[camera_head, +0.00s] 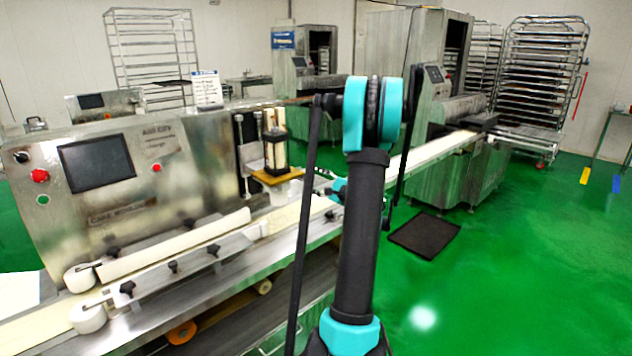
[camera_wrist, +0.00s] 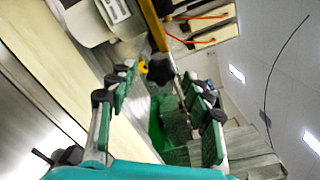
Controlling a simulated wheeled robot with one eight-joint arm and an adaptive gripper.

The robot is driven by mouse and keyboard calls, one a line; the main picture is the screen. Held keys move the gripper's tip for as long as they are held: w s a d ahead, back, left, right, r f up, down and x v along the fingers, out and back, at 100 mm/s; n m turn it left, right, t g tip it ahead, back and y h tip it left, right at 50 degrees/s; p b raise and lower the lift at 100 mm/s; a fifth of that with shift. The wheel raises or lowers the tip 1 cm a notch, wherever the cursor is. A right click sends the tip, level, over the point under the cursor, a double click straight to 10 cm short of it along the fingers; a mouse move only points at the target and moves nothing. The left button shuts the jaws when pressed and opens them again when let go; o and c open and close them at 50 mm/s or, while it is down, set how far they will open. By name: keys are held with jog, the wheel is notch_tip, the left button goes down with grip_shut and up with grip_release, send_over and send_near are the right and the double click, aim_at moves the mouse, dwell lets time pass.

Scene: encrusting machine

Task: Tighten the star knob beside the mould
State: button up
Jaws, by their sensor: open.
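The star knob (camera_wrist: 160,68) is a dark lobed knob in the wrist view, beside a yellow bar (camera_wrist: 152,25). It appears between the fingertips of my gripper (camera_wrist: 160,80), beyond them; I cannot tell the exact gap. My gripper is open, its green-padded fingers spread on either side with nothing gripped. In the head view, the mould (camera_head: 274,140) stands upright over a yellow plate (camera_head: 278,176) beside the belt. My arm covers much of the area right of it, and I cannot make out the star knob there.
The encrusting machine (camera_head: 150,165) with a dark screen stands left, its belt (camera_head: 310,208) running towards the back right. Small black knobs line the front guide rail (camera_head: 190,262). Green floor is open at right around a black mat (camera_head: 424,235). Tray racks (camera_head: 545,85) stand behind.

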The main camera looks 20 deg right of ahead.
jog(key=shift+s, duration=0.1)
jog(key=v, duration=1.1)
jog(key=shift+s+d, duration=0.15)
jog(key=shift+s, duration=0.25)
jog(key=s+a+f+n+g, duration=0.2)
jog(key=a+n+g, duration=0.1)
jog(key=a, duration=0.4)
jog(key=s+a+f+n+g, duration=0.2)
jog(key=a+f+n, duration=0.15)
jog(key=a, duration=0.45)
jog(key=s+a+f+n+g, duration=0.2)
jog(key=s+a+n+g, duration=0.1)
jog(key=a, duration=0.4)
jog(key=s+a+f+n+g+h, duration=0.2)
jog(key=s+n, duration=0.3)
jog(key=s, duration=0.3)
jog(key=s+a+f+n+g+h, duration=0.2)
jog(key=s+f+n+h, duration=0.2)
jog(key=s, duration=0.5)
jog(key=shift+s+f+n+g, duration=0.4)
jog(key=shift+f+n, duration=0.3)
jog(key=shift+n, duration=0.55)
